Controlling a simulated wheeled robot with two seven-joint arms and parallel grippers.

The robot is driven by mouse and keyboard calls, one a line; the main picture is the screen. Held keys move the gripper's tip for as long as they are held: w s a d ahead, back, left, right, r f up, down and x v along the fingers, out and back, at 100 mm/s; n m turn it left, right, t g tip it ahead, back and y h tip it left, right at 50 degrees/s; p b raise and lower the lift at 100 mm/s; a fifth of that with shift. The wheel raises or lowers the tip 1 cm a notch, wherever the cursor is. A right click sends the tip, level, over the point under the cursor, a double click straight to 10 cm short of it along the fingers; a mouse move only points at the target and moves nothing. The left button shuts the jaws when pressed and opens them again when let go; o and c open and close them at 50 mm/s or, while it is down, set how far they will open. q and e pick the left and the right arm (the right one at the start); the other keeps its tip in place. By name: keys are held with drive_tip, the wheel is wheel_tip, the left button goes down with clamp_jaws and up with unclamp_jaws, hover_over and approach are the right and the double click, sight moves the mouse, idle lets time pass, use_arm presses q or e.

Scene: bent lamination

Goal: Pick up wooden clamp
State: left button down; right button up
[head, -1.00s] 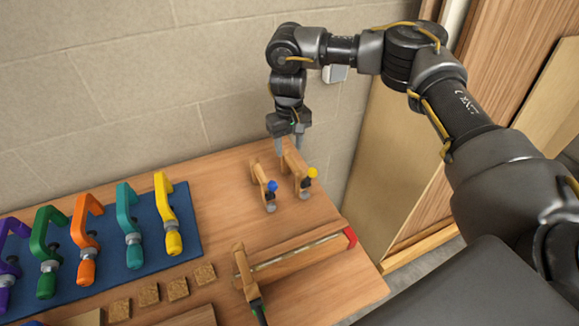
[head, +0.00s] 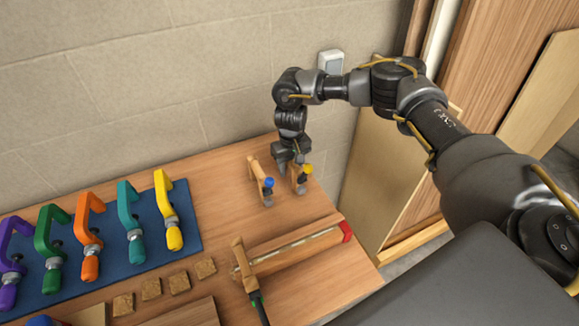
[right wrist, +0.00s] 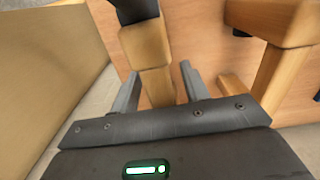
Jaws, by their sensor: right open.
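Two small wooden clamps stand at the back right of the table. One has a blue knob (head: 268,183) and a light wooden body (head: 256,171). The other has a yellow knob (head: 307,169), and my right gripper (head: 294,168) is down over its wooden part, hiding much of it. In the right wrist view, the open fingers of my right gripper (right wrist: 160,72) stand either side of a wooden clamp bar (right wrist: 148,45), with gaps visible. Another wooden clamp (right wrist: 285,50) is to the right there. My left gripper is not in view.
A long wooden bar clamp with a red end (head: 346,231) lies in front. A blue mat (head: 100,279) with several coloured clamps is at left, with small cork squares (head: 180,283) nearby. The wall (head: 140,100) is close behind; the table's right edge is near.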

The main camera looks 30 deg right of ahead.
drive_tip(key=shift+f, duration=0.25)
drive_tip(key=shift+a, duration=0.1)
drive_tip(key=shift+c, duration=0.4)
clamp_jaws()
drive_tip(key=shift+r, duration=0.15)
